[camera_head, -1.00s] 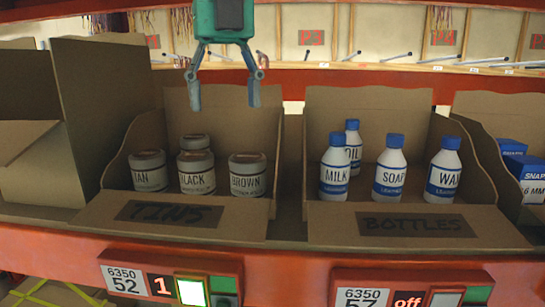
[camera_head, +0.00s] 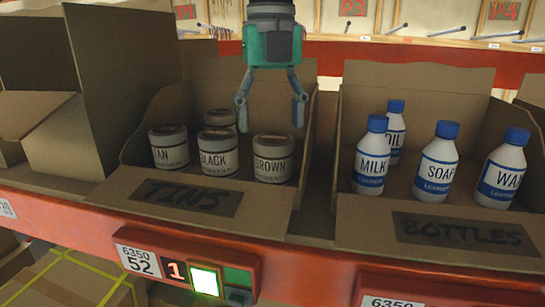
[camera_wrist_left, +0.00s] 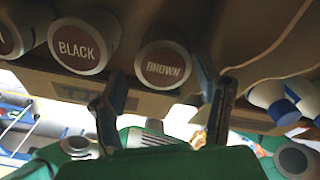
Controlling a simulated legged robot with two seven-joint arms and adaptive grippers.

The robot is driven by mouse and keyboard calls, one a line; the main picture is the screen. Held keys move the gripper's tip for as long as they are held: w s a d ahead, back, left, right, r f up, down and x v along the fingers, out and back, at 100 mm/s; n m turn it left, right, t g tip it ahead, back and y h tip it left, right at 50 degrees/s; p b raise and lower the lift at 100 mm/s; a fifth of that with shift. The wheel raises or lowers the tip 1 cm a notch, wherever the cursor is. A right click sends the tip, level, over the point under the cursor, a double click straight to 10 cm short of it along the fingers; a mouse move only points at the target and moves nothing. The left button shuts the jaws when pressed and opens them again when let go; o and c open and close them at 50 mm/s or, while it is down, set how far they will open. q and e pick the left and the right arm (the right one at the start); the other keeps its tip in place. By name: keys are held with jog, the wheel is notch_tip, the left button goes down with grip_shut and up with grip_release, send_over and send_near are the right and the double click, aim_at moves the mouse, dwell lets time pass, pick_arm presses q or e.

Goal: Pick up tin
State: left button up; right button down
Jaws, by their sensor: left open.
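The tins stand in the cardboard box labelled TINS (camera_head: 187,196). They are the TAN tin (camera_head: 170,149), the BLACK tin (camera_head: 219,155), the BROWN tin (camera_head: 273,160) and one more tin (camera_head: 220,118) behind the BLACK one. My left gripper (camera_head: 271,115) is open and empty, pointing down above the BROWN tin, apart from it. In the left wrist view, the BROWN lid (camera_wrist_left: 163,66) lies ahead between the fingers of the gripper (camera_wrist_left: 163,92), and the BLACK lid (camera_wrist_left: 78,46) is to its left. My right gripper is not in view.
A box labelled BOTTLES (camera_head: 459,233) stands to the right with several blue-capped bottles, such as the MILK bottle (camera_head: 371,158). An opened cardboard box (camera_head: 127,75) stands at left. The red shelf edge (camera_head: 75,228) carries a lit panel (camera_head: 205,280).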

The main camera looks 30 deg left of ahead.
aim_at(273, 136)
pick_arm(q)
jog(key=f, duration=0.4)
jog(key=shift+d+f, duration=0.15)
jog(key=shift+d, duration=0.15)
jog(key=shift+f, duration=0.6)
jog(key=shift+a, duration=0.15)
jog(key=c, duration=0.9)
